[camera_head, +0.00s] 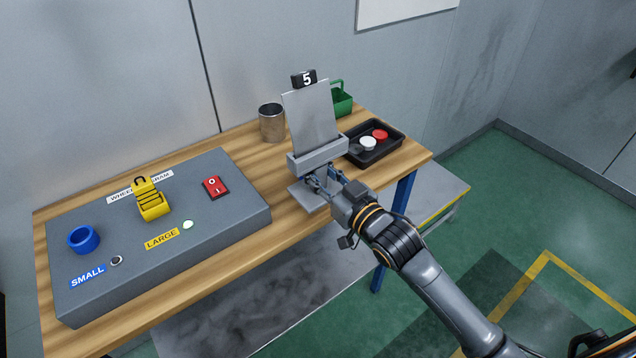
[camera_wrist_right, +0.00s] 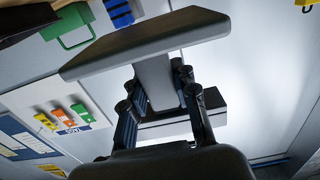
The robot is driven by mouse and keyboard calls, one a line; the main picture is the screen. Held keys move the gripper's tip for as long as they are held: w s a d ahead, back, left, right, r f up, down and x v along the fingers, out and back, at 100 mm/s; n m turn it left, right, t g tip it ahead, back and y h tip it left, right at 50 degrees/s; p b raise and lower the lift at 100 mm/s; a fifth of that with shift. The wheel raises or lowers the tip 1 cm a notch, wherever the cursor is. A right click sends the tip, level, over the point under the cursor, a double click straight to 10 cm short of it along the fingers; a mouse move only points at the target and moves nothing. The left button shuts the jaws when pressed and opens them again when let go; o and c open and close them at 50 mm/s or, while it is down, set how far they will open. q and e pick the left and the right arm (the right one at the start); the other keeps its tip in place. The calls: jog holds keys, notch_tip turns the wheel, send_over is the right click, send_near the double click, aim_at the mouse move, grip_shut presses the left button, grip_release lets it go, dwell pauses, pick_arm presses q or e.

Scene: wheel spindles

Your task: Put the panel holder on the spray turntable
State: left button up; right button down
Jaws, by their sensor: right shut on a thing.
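The grey panel holder (camera_head: 318,157) carries an upright grey panel (camera_head: 312,115) with a black tag marked 5 at the top. Its lower plate (camera_head: 307,196) is over the table's front edge; I cannot tell whether it touches the wood. My right gripper (camera_head: 325,179) is shut on the holder's stem, below the slotted block. In the right wrist view the fingers (camera_wrist_right: 163,95) flank the stem, between the holder's two wider blocks (camera_wrist_right: 146,42). I cannot pick out a spray turntable with certainty. My left gripper is not in view.
A metal cup (camera_head: 271,123), a green basket (camera_head: 342,104) and a black tray (camera_head: 385,150) stand behind and right.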

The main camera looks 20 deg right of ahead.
aim_at(318, 175)
jog(key=w+f, duration=0.2)
jog(key=f, duration=0.1)
jog(key=shift+w+d+f, duration=0.15)
jog(key=shift+w+d, duration=0.2)
jog(key=f, duration=0.1)
jog(key=w+f+p, duration=0.1)
jog(key=f, duration=0.1)
jog(key=shift+d, duration=0.1)
jog(key=shift+f, duration=0.35)
jog(key=shift+s, duration=0.15)
jog(key=shift+f, duration=0.1)
jog(key=shift+f, duration=0.15)
jog(key=c, duration=1)
grip_release()
jog(key=shift+c, duration=0.2)
